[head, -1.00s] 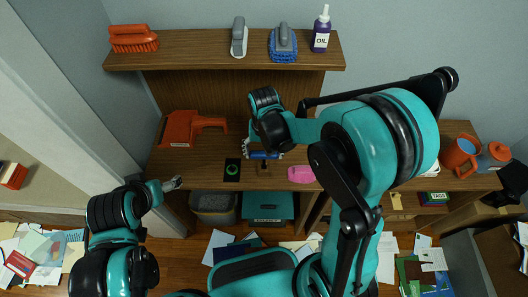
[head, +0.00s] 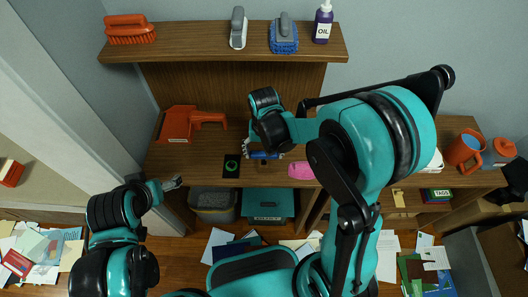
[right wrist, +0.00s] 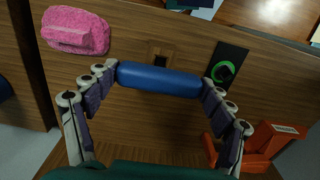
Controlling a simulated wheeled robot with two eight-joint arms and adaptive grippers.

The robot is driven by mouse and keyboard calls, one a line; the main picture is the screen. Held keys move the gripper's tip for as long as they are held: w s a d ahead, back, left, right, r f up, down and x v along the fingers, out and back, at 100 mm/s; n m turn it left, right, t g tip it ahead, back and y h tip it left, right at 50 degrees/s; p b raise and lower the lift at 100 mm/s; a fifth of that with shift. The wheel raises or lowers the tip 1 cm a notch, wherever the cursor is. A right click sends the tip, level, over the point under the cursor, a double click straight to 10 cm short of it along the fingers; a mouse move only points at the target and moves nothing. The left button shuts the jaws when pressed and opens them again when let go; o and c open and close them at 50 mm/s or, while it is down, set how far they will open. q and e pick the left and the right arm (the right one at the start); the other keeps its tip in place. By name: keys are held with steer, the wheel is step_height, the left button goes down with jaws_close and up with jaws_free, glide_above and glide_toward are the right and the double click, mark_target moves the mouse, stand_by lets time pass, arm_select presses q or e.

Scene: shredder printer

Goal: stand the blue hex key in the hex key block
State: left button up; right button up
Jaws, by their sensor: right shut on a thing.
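My right gripper (head: 263,152) is shut on the blue hex key (right wrist: 160,80). In the right wrist view its thick blue handle lies crosswise between the fingertips; no thin metal shaft can be made out. The blue also shows in the head view (head: 270,156). The hex key block (right wrist: 160,56), a small brown block with a dark opening, is just beyond the handle in the right wrist view. In the head view the block (head: 263,165) is just below the gripper, partly hidden. My left gripper (head: 172,184) is by the desk's left front edge; its jaws are unclear.
On the desk, a black pad with a green ring (head: 231,167) lies left of the block and a pink sponge-like thing (head: 300,170) right of it. An orange dustpan-like tool (head: 180,124) lies further left. Orange mugs (head: 463,150) stand at the right. A shelf (head: 200,45) hangs above.

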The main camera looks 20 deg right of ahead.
steer(key=o, duration=1.8)
steer(key=shift+f, duration=0.1)
step_height(320, 180, up, 12)
steer(key=s+d+r+n+t, duration=0.1)
steer(key=s+d+t, duration=0.1)
steer(key=s, duration=0.3)
steer(key=s+d+r+n+t, duration=0.1)
steer(key=s+d+n+t, duration=0.1)
steer(key=s+t, duration=0.3)
steer(key=shift+s+d, duration=0.15)
steer(key=shift+d, duration=0.2)
